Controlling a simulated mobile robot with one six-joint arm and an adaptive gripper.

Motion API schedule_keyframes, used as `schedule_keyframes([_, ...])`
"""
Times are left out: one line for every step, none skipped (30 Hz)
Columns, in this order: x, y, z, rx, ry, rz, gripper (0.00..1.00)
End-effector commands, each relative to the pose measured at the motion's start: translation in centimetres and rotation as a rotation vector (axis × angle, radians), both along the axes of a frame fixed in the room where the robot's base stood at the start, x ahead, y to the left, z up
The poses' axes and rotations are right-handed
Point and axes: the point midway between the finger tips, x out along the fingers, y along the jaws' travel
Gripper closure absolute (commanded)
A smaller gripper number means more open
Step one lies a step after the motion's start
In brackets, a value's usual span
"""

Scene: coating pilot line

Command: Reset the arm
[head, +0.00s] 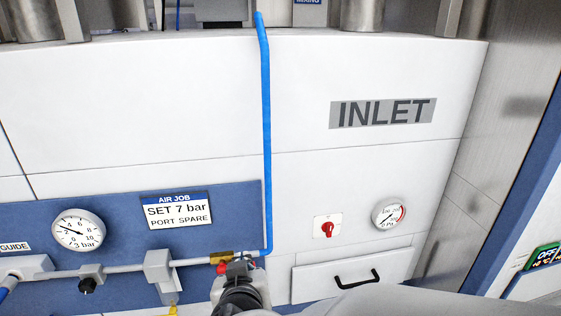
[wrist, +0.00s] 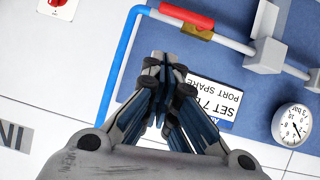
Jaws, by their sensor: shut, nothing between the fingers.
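My gripper (head: 237,270) is at the bottom centre of the head view, in front of the lower end of the blue hose. In the wrist view its fingertips (wrist: 163,58) are together with nothing between them. A brass valve (head: 220,258) with a red handle sits on the pipe just beside the gripper in the head view. The wrist view shows the red handle (wrist: 187,15) lying along the pipe, above the fingertips and apart from them in the picture. My gripper partly hides the panel behind it.
A blue hose (head: 266,130) runs up the white wall. A pressure gauge (head: 78,230) and an AIR JOB sign (head: 178,210) are on the blue panel. A red switch (head: 327,229), another gauge (head: 389,214) and a black drawer handle (head: 357,278) are at the right.

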Motion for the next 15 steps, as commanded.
schedule_keyframes([-0.4,0.0,0.3,0.000,-0.001,0.002,1.00])
schedule_keyframes([-0.5,-0.1,0.4,0.002,0.000,0.003,1.00])
schedule_keyframes([-0.6,-0.2,0.3,0.008,0.002,0.004,1.00])
schedule_keyframes([-0.6,-0.2,0.2,0.016,0.005,0.007,1.00])
schedule_keyframes([-0.6,-0.3,0.1,0.029,0.008,0.012,1.00])
schedule_keyframes([-0.6,-0.4,-0.2,0.054,0.018,0.024,1.00])
schedule_keyframes([-0.6,-0.6,-0.5,0.077,0.028,0.034,1.00])
schedule_keyframes([-0.6,-0.7,-0.8,0.102,0.040,0.048,1.00])
schedule_keyframes([-0.8,-1.1,-1.3,0.137,0.060,0.069,1.00])
schedule_keyframes([-1.0,-1.5,-1.7,0.160,0.079,0.085,1.00])
schedule_keyframes([-1.4,-2.1,-2.3,0.182,0.100,0.101,1.00])
schedule_keyframes([-2.0,-2.9,-3.0,0.205,0.133,0.119,1.00])
schedule_keyframes([-2.7,-3.8,-3.7,0.214,0.161,0.128,1.00])
schedule_keyframes([-3.3,-4.6,-4.5,0.219,0.189,0.135,1.00])
schedule_keyframes([-4.4,-6.0,-5.6,0.220,0.229,0.135,1.00])
